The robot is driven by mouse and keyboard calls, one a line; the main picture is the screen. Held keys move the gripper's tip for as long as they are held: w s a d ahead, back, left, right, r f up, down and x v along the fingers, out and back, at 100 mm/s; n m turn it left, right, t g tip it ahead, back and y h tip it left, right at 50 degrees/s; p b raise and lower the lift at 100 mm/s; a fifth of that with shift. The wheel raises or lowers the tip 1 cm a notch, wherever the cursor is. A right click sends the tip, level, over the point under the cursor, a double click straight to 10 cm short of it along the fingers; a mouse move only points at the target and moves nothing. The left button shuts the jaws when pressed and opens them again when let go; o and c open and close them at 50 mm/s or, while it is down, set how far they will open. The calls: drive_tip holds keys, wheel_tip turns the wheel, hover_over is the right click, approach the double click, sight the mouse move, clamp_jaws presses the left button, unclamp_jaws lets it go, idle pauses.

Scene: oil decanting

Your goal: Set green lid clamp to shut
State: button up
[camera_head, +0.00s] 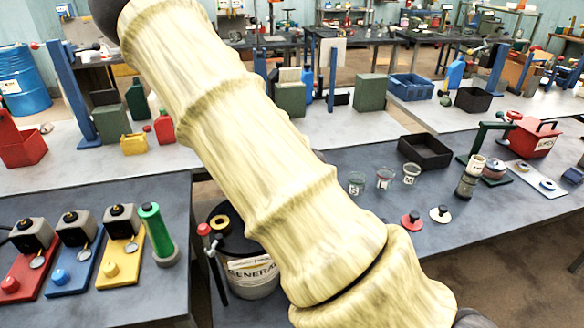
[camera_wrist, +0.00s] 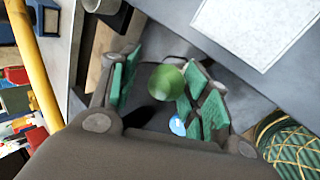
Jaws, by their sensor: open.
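In the wrist view a round green knob (camera_wrist: 162,90) shows between the two fingers of my gripper (camera_wrist: 158,88), in front of a dark surface. It looks like the handle end of the green lid clamp; the rest of the clamp is hidden or too dark to tell. My gripper is open, with green pads on both sides of the knob; I cannot tell whether either touches it. In the head view my arm covers the gripper and the clamp. The dark-lidded drum (camera_head: 256,280) marked "GENERAL" is partly behind my arm. A red-knobbed lever (camera_head: 204,231) stands at its left.
A small blue round thing (camera_wrist: 178,126) shows below the green knob. A green-and-yellow patterned round object (camera_wrist: 290,145) is at lower right. In the head view, a bench with red, blue and yellow bases (camera_head: 122,270) stands left; a bench with beakers (camera_head: 384,180) stands right.

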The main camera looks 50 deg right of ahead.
drive_tip(key=shift+s+a+f, duration=0.25)
drive_tip(key=shift+a+f, duration=0.05)
idle(0.4)
drive_tip(key=shift+r, duration=0.4)
drive_tip(key=v, duration=1.1)
drive_tip(key=shift+r, duration=0.25)
drive_tip(key=shift+d, duration=0.1)
